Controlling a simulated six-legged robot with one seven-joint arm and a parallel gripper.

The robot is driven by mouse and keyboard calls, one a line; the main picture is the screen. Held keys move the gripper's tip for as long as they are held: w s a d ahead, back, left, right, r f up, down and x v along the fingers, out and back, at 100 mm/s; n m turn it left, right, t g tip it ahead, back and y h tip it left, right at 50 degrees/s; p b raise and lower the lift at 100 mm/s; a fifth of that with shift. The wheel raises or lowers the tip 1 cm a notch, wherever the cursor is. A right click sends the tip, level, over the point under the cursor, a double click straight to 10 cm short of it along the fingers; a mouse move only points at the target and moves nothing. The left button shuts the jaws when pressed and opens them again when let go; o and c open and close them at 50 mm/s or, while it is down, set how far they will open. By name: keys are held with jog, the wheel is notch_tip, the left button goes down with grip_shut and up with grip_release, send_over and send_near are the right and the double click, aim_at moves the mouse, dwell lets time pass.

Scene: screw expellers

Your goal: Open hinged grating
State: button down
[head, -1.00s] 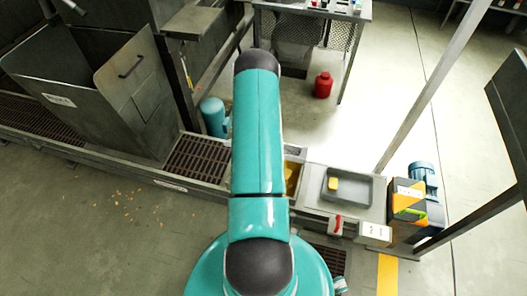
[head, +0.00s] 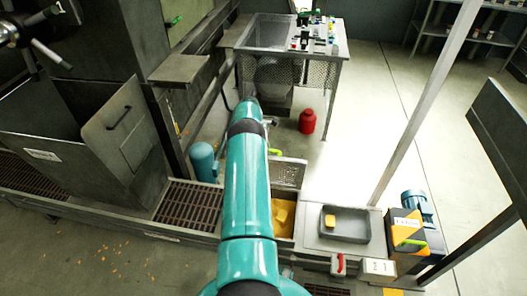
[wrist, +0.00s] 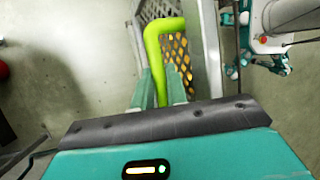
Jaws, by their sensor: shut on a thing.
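The hinged grating (head: 289,173) is a grey perforated panel. In the head view it stands raised at the back of an open compartment (head: 282,232) with yellow-orange material inside. Its bent bright green handle (wrist: 166,50) rises between my teal fingers in the wrist view, and a piece of it (head: 275,151) shows beside my arm in the head view. My gripper (wrist: 160,90) is shut on this handle. Orange shows through the grating's holes (wrist: 181,62) in the wrist view. My arm hides the gripper and the compartment's left part in the head view.
A grey tray (head: 345,224) with a yellow piece sits right of the compartment, near a blue motor (head: 417,207). A floor grate (head: 190,205) lies left. A teal cylinder (head: 203,162), a red canister (head: 307,121) and a worktable (head: 270,32) stand behind.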

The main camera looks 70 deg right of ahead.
jog(key=shift+f, duration=0.3)
jog(key=c, duration=1.4)
grip_release()
jog(key=shift+r, duration=0.1)
jog(key=shift+w+d+r, duration=0.1)
jog(key=v, duration=1.1)
jog(key=shift+r, duration=0.4)
jog(key=shift+w, duration=0.2)
